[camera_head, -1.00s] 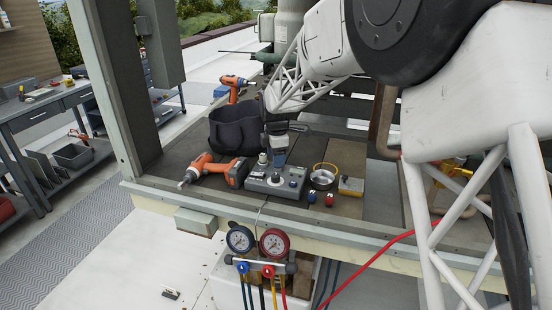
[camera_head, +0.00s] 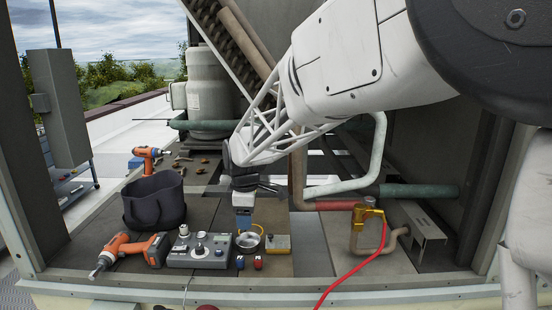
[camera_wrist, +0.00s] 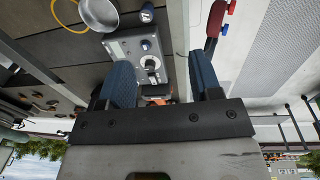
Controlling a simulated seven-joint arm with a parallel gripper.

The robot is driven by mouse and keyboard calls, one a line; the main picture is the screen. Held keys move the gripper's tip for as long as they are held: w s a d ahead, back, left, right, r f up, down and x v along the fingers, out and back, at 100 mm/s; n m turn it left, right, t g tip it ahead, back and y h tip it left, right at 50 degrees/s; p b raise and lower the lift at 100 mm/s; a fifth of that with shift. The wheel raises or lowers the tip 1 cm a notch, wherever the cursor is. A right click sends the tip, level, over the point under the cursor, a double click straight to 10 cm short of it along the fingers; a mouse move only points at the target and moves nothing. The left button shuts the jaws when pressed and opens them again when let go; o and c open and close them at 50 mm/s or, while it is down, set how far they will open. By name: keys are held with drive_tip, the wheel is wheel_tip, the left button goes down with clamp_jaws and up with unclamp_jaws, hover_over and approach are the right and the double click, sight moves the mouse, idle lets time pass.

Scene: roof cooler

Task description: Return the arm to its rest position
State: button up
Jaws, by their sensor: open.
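My gripper (camera_head: 241,218) hangs from my white lattice arm in the head view, over the middle of the wooden deck. In the wrist view its two blue fingers (camera_wrist: 160,75) are spread apart with nothing between them. Beyond them in the wrist view lies the grey control box with knobs (camera_wrist: 140,52). In the head view this control box (camera_head: 199,250) stands left of and in front of the fingertips. Whether the fingertips clear the deck is hard to tell in the head view.
An orange drill (camera_head: 132,249) and a dark bag (camera_head: 155,201) are to the left. A metal bowl (camera_head: 248,241), a yellow block (camera_head: 277,243) and small red and blue caps lie in front. A brass valve (camera_head: 367,225) with a red hose and several pipes stand right.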

drive_tip(key=s+d+r+m+t, duration=0.1)
drive_tip(key=s+d+r+m, duration=0.1)
drive_tip(key=s+d+m, duration=0.7)
drive_tip(key=s+d+r+m, duration=0.3)
drive_tip(key=s+d, duration=1)
drive_tip(key=s, duration=0.1)
drive_tip(key=s+d+f+m, duration=0.1)
drive_tip(key=s+d+m, duration=0.1)
drive_tip(key=s, duration=0.4)
drive_tip(key=s+d+f+m, duration=0.2)
drive_tip(key=s+d+m, duration=0.1)
drive_tip(key=s, duration=0.3)
drive_tip(key=shift+s+f+m+t+h, duration=0.2)
drive_tip(key=shift+s+m+t+h, duration=0.1)
drive_tip(key=shift+m, duration=0.3)
